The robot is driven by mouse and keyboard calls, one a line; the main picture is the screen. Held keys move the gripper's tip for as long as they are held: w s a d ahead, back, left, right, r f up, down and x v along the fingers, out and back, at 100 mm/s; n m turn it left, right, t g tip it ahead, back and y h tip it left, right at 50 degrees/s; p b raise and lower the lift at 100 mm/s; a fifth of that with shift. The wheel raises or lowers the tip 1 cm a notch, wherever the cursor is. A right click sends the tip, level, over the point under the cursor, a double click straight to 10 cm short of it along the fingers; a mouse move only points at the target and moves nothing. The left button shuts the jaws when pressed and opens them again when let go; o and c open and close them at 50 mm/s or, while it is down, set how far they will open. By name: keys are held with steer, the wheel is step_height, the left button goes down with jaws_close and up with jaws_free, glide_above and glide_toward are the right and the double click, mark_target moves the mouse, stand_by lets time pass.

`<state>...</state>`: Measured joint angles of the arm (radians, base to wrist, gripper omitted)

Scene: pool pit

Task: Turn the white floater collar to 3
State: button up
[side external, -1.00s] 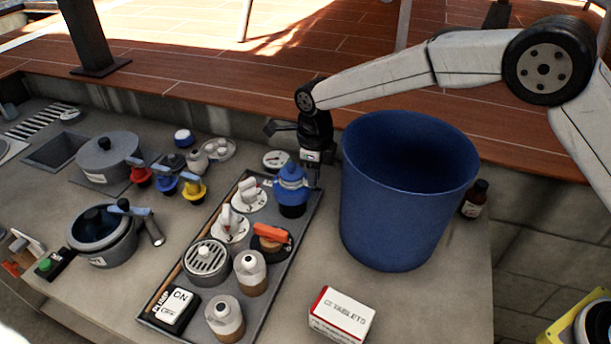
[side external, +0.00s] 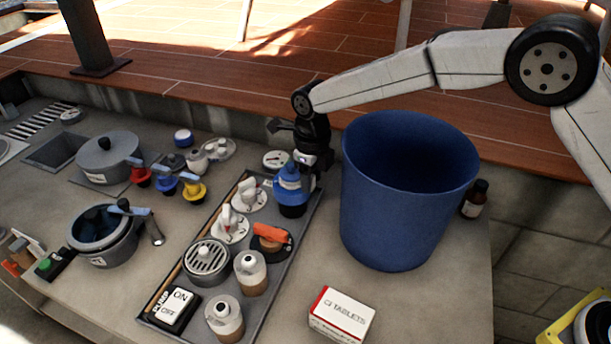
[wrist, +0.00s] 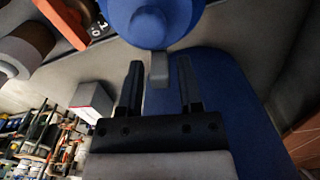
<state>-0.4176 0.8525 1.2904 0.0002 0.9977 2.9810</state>
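A blue domed floater (side external: 291,183) on a dark base stands at the far end of the grey tray (side external: 262,312). Its blue body (wrist: 150,14) fills the top of the wrist view, with a small pale grey tab (wrist: 159,70) sticking out toward me. I cannot make out a white collar on it, nor what number it is set to. My gripper (wrist: 160,68) is open, with one finger on each side of the tab and a gap visible to both. In the side view my gripper (side external: 315,176) is close against the right side of the floater, its fingertips partly hidden.
A large blue bucket (side external: 400,225) stands just right of my gripper. The tray also holds white-handled valves (side external: 248,197), an orange-handled knob (side external: 270,236), two white-capped bottles (side external: 249,270) and a pump switch (side external: 174,308). A tablets box (side external: 341,315) lies in front of the bucket.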

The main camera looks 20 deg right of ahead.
steer(key=shift+o, duration=0.3)
steer(key=shift+r, duration=0.1)
steer(key=shift+r, duration=3.85)
